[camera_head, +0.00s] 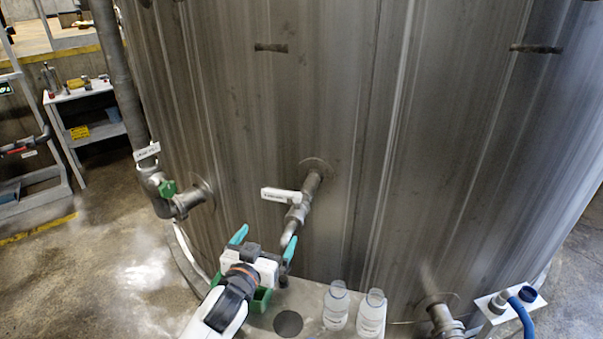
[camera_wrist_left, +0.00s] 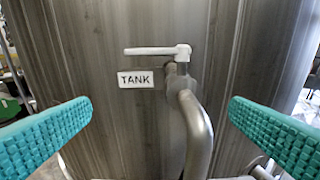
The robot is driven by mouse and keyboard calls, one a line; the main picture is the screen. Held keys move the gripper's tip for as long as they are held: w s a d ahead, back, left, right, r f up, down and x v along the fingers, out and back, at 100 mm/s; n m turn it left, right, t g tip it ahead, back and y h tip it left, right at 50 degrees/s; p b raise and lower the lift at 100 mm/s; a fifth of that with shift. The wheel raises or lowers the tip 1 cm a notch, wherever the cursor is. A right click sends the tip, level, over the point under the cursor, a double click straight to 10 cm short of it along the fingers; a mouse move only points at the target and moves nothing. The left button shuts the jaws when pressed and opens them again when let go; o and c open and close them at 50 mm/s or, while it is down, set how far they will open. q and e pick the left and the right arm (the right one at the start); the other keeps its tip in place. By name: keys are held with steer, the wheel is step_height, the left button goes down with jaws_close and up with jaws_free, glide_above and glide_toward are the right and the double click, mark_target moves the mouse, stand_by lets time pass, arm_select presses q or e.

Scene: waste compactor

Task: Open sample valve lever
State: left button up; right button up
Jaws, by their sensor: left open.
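The sample valve (camera_head: 297,213) is on a pipe from the tank wall. Its white lever (camera_wrist_left: 152,51) points left, roughly horizontal, in the left wrist view. A white tag reading TANK (camera_wrist_left: 136,79) sits just below the lever. A bent metal spout (camera_wrist_left: 198,130) curves down from the valve. My left gripper (camera_head: 264,243) is open and empty, just below the valve in the head view. Its teal fingers stand wide apart either side of the spout in the wrist view, with the lever above and between them. My right gripper is not in view.
Two clear bottles (camera_head: 337,305) (camera_head: 371,311) stand right of my left gripper. A green container (camera_head: 261,300) is partly hidden beneath it. Floor at left is open.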

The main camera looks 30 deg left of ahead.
mark_target(281, 195)
arm_select(q)
steer(key=shift+t, duration=0.6)
steer(key=w+a+r+p, duration=0.1)
steer(key=w, duration=0.2)
steer(key=w+a+r+p, duration=0.1)
steer(key=w, duration=0.3)
steer(key=w+a+r+p, duration=0.1)
steer(key=w+r, duration=0.1)
steer(key=w, duration=0.2)
steer(key=shift+w, duration=0.6)
steer(key=shift+c, duration=0.6)
steer(key=c, duration=1)
steer(key=shift+a+f, duration=0.1)
steer(key=shift+c, duration=0.2)
